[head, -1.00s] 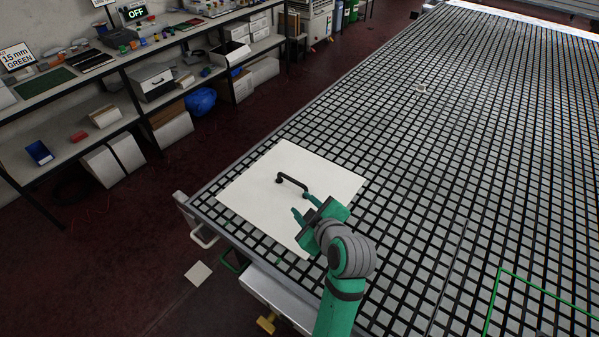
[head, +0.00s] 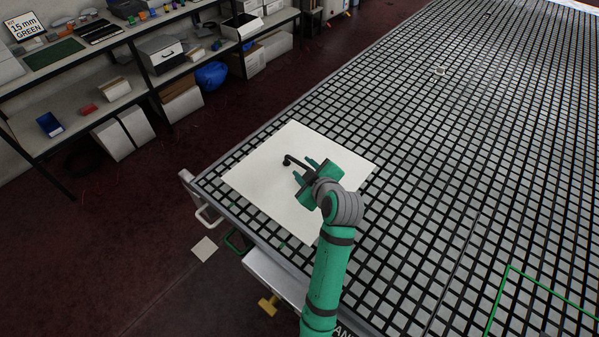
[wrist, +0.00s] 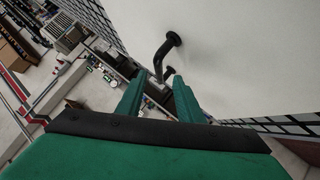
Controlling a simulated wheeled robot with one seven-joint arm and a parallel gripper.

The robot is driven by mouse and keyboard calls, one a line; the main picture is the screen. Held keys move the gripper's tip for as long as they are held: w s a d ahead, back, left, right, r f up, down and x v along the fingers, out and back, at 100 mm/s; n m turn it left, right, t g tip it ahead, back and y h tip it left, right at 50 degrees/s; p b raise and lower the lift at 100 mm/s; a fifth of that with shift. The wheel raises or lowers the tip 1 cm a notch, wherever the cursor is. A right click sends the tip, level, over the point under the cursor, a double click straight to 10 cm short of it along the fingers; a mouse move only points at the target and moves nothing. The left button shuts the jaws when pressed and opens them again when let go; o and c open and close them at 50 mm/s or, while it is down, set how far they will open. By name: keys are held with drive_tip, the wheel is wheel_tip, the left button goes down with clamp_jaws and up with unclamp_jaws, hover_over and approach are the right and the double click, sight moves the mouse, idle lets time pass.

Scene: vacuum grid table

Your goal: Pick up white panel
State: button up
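The white panel (head: 262,176) lies flat on the near left corner of the grid table. It carries a black bar handle (head: 291,159), partly covered by my gripper in the head view. My gripper (head: 304,171) is over the panel, close to the handle, with its green fingers apart. In the wrist view the two fingertips (wrist: 158,90) are spread, and the handle (wrist: 163,55) stands beyond them, roughly in line with the gap. The white panel (wrist: 240,50) fills the upper right there. I cannot tell whether any part of the handle is between the fingers.
The black grid table (head: 450,150) stretches away to the right, mostly clear. A small pale object (head: 440,71) lies on it farther back. A green outline (head: 510,268) marks the near right. Shelves (head: 110,90) with bins stand at the left, across a dark red floor.

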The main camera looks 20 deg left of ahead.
drive_tip(key=shift+x, duration=1.3)
clamp_jaws()
drive_tip(key=shift+r, duration=0.1)
idle(0.4)
